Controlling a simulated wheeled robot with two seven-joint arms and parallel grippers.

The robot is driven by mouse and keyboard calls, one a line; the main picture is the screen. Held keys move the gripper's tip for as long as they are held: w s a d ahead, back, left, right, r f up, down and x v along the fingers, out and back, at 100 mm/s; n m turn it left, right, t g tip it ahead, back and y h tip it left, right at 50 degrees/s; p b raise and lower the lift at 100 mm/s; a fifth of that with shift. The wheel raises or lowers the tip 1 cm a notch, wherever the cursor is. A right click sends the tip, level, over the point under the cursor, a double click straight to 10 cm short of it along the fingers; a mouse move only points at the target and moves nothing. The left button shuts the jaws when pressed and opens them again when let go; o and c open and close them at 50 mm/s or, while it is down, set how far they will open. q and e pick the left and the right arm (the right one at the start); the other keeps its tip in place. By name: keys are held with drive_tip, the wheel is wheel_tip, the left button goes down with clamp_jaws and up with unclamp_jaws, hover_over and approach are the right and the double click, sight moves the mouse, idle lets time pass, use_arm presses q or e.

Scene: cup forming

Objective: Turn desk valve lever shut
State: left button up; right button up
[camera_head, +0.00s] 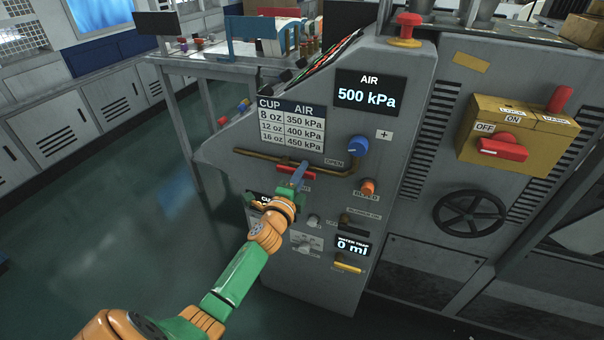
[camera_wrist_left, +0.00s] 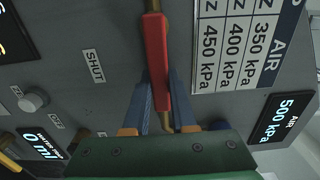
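The valve lever (camera_head: 284,170) has a red handle. It lies roughly along the brass pipe (camera_head: 252,155) on the front of the grey desk. In the left wrist view the red handle (camera_wrist_left: 156,50) runs down between my blue fingers. My left gripper (camera_head: 300,175) is at the lever, one finger on each side, with little or no gap visible. In the head view the fingers hide part of the lever. The OPEN label (camera_head: 334,162) is right of the lever. The SHUT label (camera_wrist_left: 94,66) shows in the left wrist view. My right gripper is not in view.
A blue knob (camera_head: 358,146) and an orange knob (camera_head: 368,187) sit right of the lever. The AIR display (camera_head: 368,94) reads 500 kPa. A red button (camera_head: 407,28) tops the desk. A yellow switch box (camera_head: 520,135) and black handwheel (camera_head: 469,214) are farther right.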

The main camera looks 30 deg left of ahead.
sight(288, 176)
use_arm(q)
clamp_jaws()
idle(1.0)
drive_tip(key=shift+f, duration=0.15)
drive_tip(key=shift+s+a+f+m+b, duration=0.25)
drive_tip(key=shift+a+f+m+b, duration=0.8)
drive_tip(key=shift+m, duration=1.95)
drive_tip(key=shift+s+a+f+m+b, duration=0.25)
drive_tip(key=shift+a+f+m+b, duration=0.75)
drive_tip(key=shift+m, duration=2)
drive_tip(key=shift+s+a+f+m+b, duration=0.25)
drive_tip(key=shift+a+f+m+b, duration=0.8)
drive_tip(key=shift+m, duration=1.95)
drive_tip(key=shift+d+r, duration=0.2)
drive_tip(key=shift+d, duration=0.05)
